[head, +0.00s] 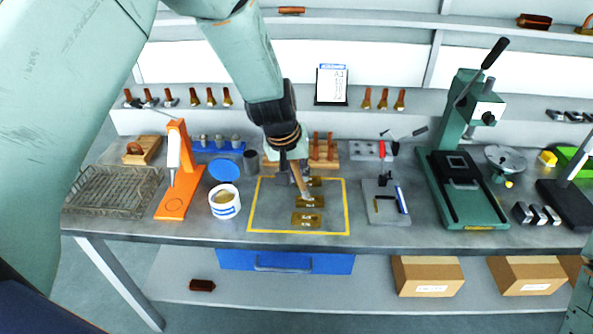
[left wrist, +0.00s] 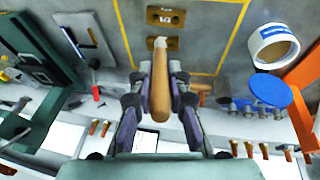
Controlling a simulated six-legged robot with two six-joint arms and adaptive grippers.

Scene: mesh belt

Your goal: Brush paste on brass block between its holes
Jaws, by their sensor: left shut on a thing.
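My left gripper (head: 291,163) is shut on a wooden-handled brush (head: 303,186), which also shows between the fingers (left wrist: 160,72) in the left wrist view (left wrist: 160,90). The brush points down at a middle brass block (head: 311,202); I cannot tell whether its tip touches it. A front brass block (head: 306,220) with dark marks lies nearer, and another brass block (head: 314,182) lies behind, partly hidden by the brush. They lie inside a yellow outline (head: 348,205). An open white-and-blue pot (head: 225,210) stands left of the outline, with a blue lid (head: 224,169) behind it. My right gripper is out of view.
An orange stand (head: 178,190) and a wire mesh basket (head: 112,192) stand at the left. A small plate with tools (head: 388,215) and a green press (head: 462,190) stand at the right. A wooden rack (head: 324,152) stands behind the blocks.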

